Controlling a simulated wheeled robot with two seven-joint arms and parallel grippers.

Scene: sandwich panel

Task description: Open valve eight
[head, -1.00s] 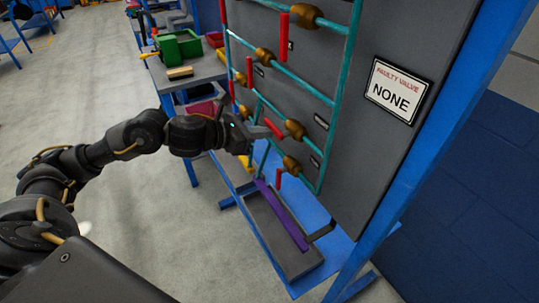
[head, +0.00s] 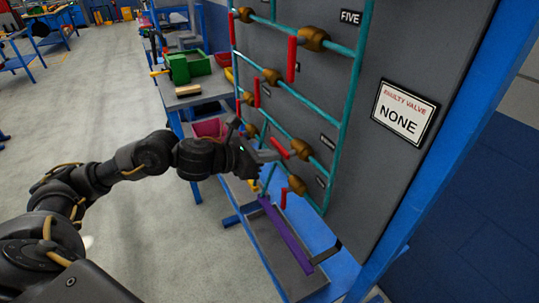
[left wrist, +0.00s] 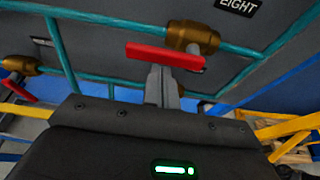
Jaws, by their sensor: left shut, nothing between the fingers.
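Valve eight is a brass body (head: 302,149) with a red lever (head: 279,147) on the teal pipes of the grey panel. Its lever slants out to the left, while other levers hang down. In the left wrist view its brass body (left wrist: 193,37) sits beside the label EIGHT (left wrist: 238,6), with the red lever (left wrist: 165,57) lying nearly level across the fingers. My left gripper (head: 268,156) is shut and empty, its fingertips (left wrist: 164,75) right at the lever's lower side. I cannot tell whether they touch it. My right gripper is out of view.
Another valve (head: 297,185) is just below, and more valves (head: 272,76) are above and to the left. A sign (head: 404,110) reads "Faulty valve none". A purple bar (head: 285,236) lies in a grey tray below. A workbench (head: 200,97) stands behind.

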